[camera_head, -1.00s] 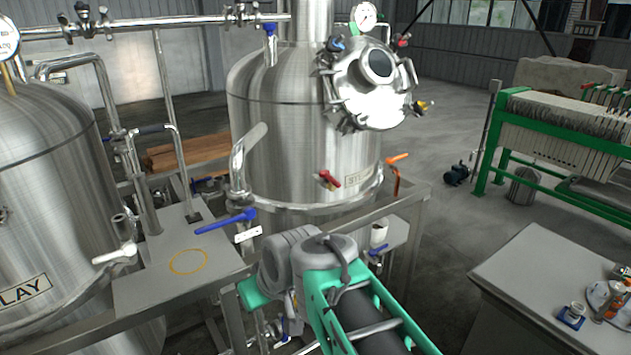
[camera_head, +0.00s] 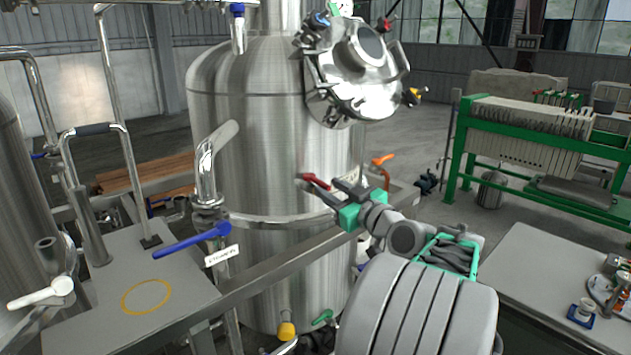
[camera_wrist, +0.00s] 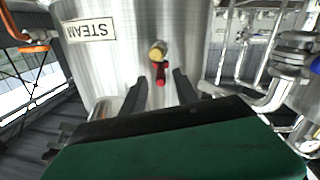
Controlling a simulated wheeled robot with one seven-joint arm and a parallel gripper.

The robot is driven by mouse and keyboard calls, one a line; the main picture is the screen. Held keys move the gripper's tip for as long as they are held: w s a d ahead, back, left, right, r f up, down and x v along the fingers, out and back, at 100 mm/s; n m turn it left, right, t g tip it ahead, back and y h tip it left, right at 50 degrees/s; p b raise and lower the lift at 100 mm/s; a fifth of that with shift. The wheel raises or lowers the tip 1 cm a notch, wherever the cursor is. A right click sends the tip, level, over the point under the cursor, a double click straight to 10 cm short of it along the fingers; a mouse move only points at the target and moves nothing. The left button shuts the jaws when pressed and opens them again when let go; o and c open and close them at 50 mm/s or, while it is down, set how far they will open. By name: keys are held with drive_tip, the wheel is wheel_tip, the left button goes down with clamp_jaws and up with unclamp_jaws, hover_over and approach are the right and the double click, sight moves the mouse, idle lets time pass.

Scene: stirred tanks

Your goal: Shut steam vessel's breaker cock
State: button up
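The steel steam vessel (camera_head: 270,120) stands in the middle of the head view; its STEAM plate (camera_wrist: 90,29) shows in the wrist view. A small cock with a red handle (camera_head: 316,181) sticks out of its wall. In the wrist view the cock has a brass end (camera_wrist: 158,50) and its red handle (camera_wrist: 160,75) points towards my gripper. My gripper (camera_wrist: 160,84) is open, with one dark finger on each side of the handle. I see no clear contact. In the head view my gripper (camera_head: 335,190) is at the cock and partly hides it.
An orange handle (camera_head: 383,160) is on the right of the vessel. A blue-handled valve (camera_head: 190,241) with a white tag stands at the left of the rail (camera_head: 290,262). A bench (camera_head: 540,270) with small vessels is at the right.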

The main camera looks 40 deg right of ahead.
sight(318, 179)
drive_tip(key=w, duration=0.3)
drive_tip(key=w+p, duration=0.1)
drive_tip(key=w, duration=0.1)
drive_tip(key=shift+w+d, duration=0.3)
clamp_jaws()
idle(1.0)
